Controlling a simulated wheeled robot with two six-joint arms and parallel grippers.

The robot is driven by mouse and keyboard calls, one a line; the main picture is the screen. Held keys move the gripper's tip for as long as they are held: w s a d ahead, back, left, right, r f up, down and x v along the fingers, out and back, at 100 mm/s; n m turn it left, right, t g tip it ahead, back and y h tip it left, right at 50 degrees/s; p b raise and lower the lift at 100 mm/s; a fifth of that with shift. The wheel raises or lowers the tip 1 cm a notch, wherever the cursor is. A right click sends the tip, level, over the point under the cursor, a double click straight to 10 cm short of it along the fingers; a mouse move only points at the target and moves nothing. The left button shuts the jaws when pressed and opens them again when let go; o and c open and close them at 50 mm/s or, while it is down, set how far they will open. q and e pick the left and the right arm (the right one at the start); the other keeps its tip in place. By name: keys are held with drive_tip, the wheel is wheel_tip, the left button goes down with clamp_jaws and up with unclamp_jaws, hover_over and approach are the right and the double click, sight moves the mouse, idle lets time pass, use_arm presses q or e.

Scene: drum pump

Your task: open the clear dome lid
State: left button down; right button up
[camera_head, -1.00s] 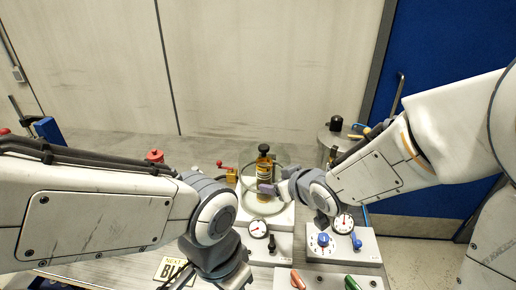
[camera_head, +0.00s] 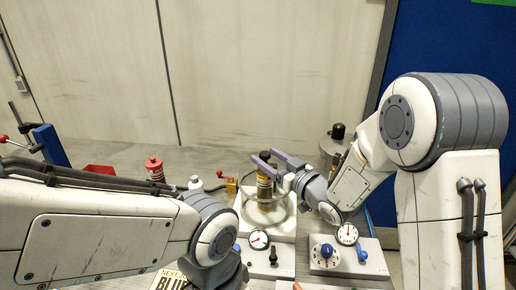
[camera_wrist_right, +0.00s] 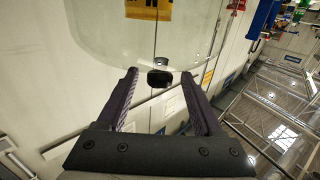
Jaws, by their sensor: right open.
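The clear dome lid (camera_head: 288,208) stands over an amber bottle (camera_head: 264,188) with a yellow label on a white base; it looks closed. In the right wrist view the clear dome (camera_wrist_right: 185,35) hangs across the top. A dark knob (camera_wrist_right: 160,78) at its crown lies between my fingers, with a gap on both sides. My left gripper's fingers are out of the head view.
Gauges (camera_head: 258,239) and a blue-knobbed dial (camera_head: 326,251) sit on white panels in front. A metal canister (camera_head: 331,150) stands behind right. My left forearm fills the lower left.

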drive_tip(key=shift+p+x, duration=0.45)
drive_tip(key=shift+x, duration=1.9)
drive_tip(key=shift+c, duration=0.3)
clamp_jaws()
